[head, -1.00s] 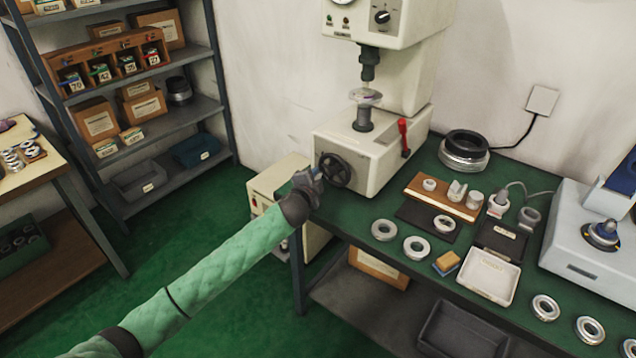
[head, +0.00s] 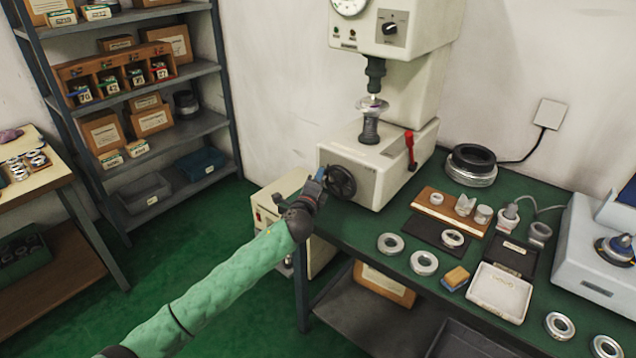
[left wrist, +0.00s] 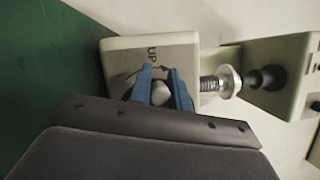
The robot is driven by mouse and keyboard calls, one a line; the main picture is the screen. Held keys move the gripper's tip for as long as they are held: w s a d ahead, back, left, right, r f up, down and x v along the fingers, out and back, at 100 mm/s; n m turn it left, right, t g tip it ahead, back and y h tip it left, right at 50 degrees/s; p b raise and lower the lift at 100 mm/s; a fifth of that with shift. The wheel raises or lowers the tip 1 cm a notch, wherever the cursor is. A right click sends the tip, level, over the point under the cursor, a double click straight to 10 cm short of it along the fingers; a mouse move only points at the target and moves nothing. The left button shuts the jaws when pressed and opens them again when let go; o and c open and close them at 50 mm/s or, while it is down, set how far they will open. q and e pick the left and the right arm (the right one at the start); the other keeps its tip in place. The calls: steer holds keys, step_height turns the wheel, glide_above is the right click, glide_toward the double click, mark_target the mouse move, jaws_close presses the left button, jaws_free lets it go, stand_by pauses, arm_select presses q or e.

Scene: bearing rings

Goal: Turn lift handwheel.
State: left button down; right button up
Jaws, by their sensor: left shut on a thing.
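The lift handwheel (head: 341,182) is a black wheel on the front face of the cream tester (head: 383,172). My left gripper (head: 320,177) is at the left side of the wheel, with its arm coming in from the lower left. In the left wrist view my blue fingers (left wrist: 162,92) are shut on a rounded grey part, the handwheel's grip, in front of the face marked "UP" with an arrow. Above the wheel, a ring sits on the tester's screw post (head: 371,125), under the dark upper spindle (head: 375,72). My right gripper is not in view.
A red lever (head: 409,147) stands on the tester's right side. The green bench (head: 390,275) holds several bearing rings, a white tray (head: 499,292), a wooden block (head: 447,209) and a grey instrument (head: 590,250). Shelves (head: 180,135) stand at the back left.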

arm_select(q)
steer(key=shift+r, duration=0.1)
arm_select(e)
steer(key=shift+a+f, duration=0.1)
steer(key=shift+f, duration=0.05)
arm_select(q)
steer(key=c, duration=1.3)
jaws_free()
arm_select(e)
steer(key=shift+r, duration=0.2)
arm_select(q)
steer(key=shift+s+a, duration=0.1)
steer(key=shift+s, duration=0.4)
steer(key=b+v, duration=0.1)
steer(key=v, duration=0.5)
steer(key=shift+s+a, duration=0.1)
steer(key=shift+s, duration=0.3)
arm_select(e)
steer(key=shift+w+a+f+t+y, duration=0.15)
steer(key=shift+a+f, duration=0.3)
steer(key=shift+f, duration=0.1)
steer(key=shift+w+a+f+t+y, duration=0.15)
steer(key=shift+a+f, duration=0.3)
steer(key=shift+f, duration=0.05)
